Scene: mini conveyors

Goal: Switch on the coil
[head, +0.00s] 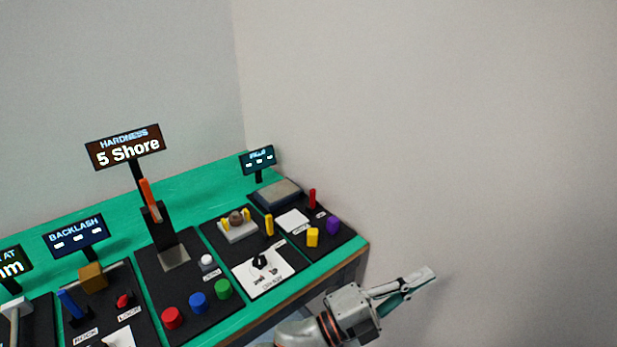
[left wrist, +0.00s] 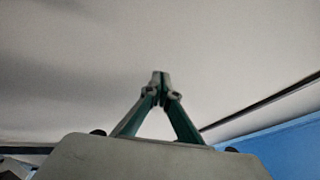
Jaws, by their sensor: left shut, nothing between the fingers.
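My left gripper (head: 426,276) is off the right end of the green bench, in front of the bare wall, well apart from every control. In the left wrist view its fingertips (left wrist: 160,76) meet and hold nothing. No part in view is readably labelled as the coil. One black panel holds a brown round part (head: 236,219) between yellow pieces, a yellow lever (head: 269,225) and a black rotary knob (head: 260,262) on a white plate with small print. The knob's setting is too small to tell. My right gripper is not in view.
The green bench (head: 192,193) carries several black panels. The middle one has red (head: 172,318), blue (head: 198,302) and green (head: 222,289) buttons under a "5 Shore" display (head: 126,147). The right one has a red lever (head: 312,198) and yellow and purple knobs. Space around my left gripper is clear.

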